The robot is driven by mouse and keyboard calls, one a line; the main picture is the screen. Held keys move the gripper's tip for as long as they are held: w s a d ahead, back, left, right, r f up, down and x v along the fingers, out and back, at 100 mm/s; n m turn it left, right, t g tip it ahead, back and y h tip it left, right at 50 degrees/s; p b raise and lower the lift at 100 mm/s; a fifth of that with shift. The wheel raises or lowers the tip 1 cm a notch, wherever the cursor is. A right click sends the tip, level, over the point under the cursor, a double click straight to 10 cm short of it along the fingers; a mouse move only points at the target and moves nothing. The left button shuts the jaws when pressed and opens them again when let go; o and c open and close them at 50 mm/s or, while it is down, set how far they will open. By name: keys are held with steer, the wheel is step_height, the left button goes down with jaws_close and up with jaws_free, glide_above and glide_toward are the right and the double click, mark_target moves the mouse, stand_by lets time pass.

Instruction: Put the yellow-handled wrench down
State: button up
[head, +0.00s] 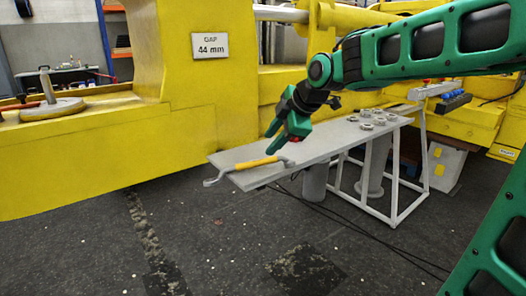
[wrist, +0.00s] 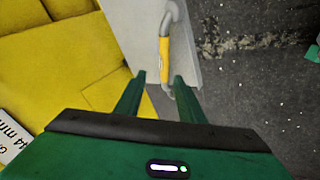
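The yellow-handled wrench (head: 257,163) lies on the grey table top near its left end, and its left grey end sticks out past the table edge. My gripper (head: 270,142) is just above the table by the wrench's right end. In the wrist view, my gripper (wrist: 160,76) has its two green fingers apart. The wrench's yellow handle (wrist: 164,57) runs away beyond the fingertips, and its near grey end shows between the fingers with gaps on both sides. Whether the fingers are level with the wrench or above it is hard to tell.
The grey table (head: 325,147) holds several metal rings (head: 379,120) farther right. A big yellow boom (head: 110,150) with a "GAP 44 mm" sign (head: 210,45) stands behind and left. A round plate with an upright pin (head: 50,103) sits on its ledge. Dark floor lies in front.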

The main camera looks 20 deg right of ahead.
steer(key=shift+v, duration=2.1)
steer(key=s+d+f+m+g+h, duration=0.2)
steer(key=s+d+f+m+g, duration=0.1)
steer(key=s+d+f+m, duration=0.85)
steer(key=s+d+f+m+g, duration=0.1)
steer(key=s+f+m, duration=0.1)
steer(key=s, duration=0.5)
steer(key=s+d+f+m+g, duration=0.1)
steer(key=s+f+m+g, duration=0.1)
steer(key=s+m, duration=0.3)
steer(key=s+d+f+m+g, duration=0.1)
steer(key=s+f+m, duration=0.2)
steer(key=s, duration=0.6)
steer(key=shift+f+m+g+h, duration=0.3)
steer(key=shift+m, duration=0.25)
steer(key=shift+w, duration=0.1)
steer(key=shift+w+f, duration=0.25)
steer(key=shift+w, duration=0.35)
